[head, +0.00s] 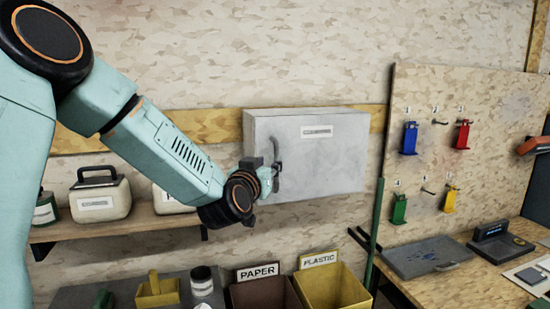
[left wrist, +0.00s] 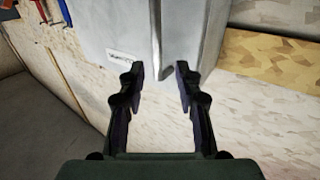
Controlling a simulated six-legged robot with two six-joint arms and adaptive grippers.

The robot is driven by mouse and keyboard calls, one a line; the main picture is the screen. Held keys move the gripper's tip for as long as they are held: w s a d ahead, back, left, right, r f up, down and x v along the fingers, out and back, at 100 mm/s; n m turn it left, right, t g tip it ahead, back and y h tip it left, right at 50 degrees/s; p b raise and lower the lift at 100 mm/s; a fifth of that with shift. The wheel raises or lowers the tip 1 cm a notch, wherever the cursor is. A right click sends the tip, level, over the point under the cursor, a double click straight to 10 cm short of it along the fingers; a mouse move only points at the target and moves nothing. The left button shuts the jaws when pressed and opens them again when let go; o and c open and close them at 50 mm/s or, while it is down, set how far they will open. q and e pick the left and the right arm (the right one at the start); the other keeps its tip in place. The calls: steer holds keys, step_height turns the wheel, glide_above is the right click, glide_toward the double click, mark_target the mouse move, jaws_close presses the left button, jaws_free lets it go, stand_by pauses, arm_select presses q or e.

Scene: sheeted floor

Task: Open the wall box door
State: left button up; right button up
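The wall box (head: 325,160) is a grey metal box on the wall in the middle of the head view. Its door looks shut and carries a small white label (head: 317,132). A dark upright handle (head: 277,152) is near the door's left edge. My left gripper (head: 266,172) is at that handle, partly hidden by its own wrist. In the left wrist view the box (left wrist: 215,35) fills the top, with its label (left wrist: 121,57). The two fingers of my left gripper (left wrist: 160,72) are apart, on either side of the handle's end (left wrist: 163,66). Contact cannot be told. My right gripper is out of view.
A shelf (head: 130,225) with cases and a jar is left of the box. Brown and yellow bins (head: 330,288) stand below it. A pegboard (head: 470,110) with coloured tools and a wooden bench (head: 440,285) are at the right. A green pole (head: 375,230) stands between.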

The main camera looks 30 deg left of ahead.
mark_target(275, 159)
arm_select(q)
steer(key=p+x, duration=0.1)
steer(key=x, duration=0.5)
steer(key=shift+w+f, duration=0.15)
steer(key=shift+w, duration=0.05)
steer(key=shift+d, duration=0.2)
steer(key=shift+w, duration=0.1)
steer(key=shift+c, duration=0.4)
jaws_close()
steer(key=shift+a, duration=0.1)
